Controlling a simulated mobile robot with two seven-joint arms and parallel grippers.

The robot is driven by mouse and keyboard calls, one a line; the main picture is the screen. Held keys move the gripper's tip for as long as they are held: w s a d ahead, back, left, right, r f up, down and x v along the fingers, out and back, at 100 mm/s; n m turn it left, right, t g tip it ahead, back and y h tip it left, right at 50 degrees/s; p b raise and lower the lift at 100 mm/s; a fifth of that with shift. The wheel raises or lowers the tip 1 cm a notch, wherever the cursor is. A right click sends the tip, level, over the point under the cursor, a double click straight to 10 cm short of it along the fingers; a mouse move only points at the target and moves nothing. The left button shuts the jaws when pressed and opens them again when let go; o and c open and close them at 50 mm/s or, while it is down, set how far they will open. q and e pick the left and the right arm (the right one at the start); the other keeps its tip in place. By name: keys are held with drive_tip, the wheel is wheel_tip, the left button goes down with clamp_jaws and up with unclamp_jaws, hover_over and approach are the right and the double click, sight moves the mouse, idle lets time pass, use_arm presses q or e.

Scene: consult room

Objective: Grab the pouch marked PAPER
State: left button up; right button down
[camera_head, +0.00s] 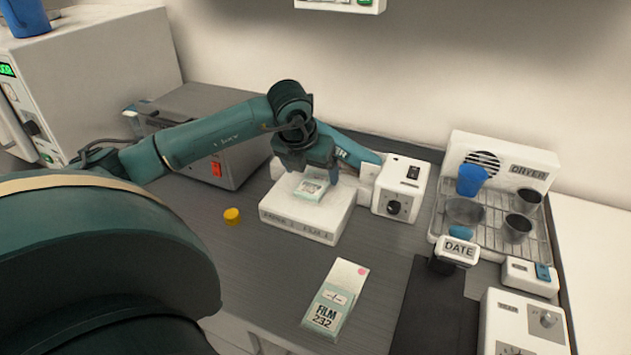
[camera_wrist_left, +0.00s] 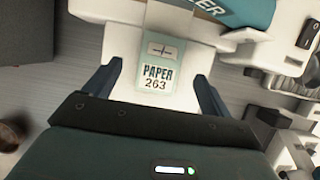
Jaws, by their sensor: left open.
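The pouch marked PAPER 263 (camera_wrist_left: 158,80) is pale green and white and lies flat on a white block-like unit (camera_head: 300,222). In the head view the pouch (camera_head: 311,189) shows just below my left gripper (camera_head: 308,178). In the left wrist view the open fingers of my left gripper (camera_wrist_left: 158,88) stand on either side of the pouch, apart from it, with nothing held. My right gripper does not show.
Another pouch, marked FILM 232 (camera_head: 335,298), lies on the grey bench. A yellow cap (camera_head: 232,216) sits left of the white unit. A DATE stamp (camera_head: 458,251) and a dryer rack (camera_head: 497,215) with cups are at the right. A white control box (camera_head: 401,188) adjoins the white unit.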

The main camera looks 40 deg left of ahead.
sight(314, 182)
use_arm(q)
drive_tip(key=shift+p+x, duration=0.3)
drive_tip(key=shift+x, duration=1.55)
drive_tip(key=shift+f, duration=0.15)
drive_tip(key=shift+c, duration=0.2)
drive_tip(key=c, duration=1)
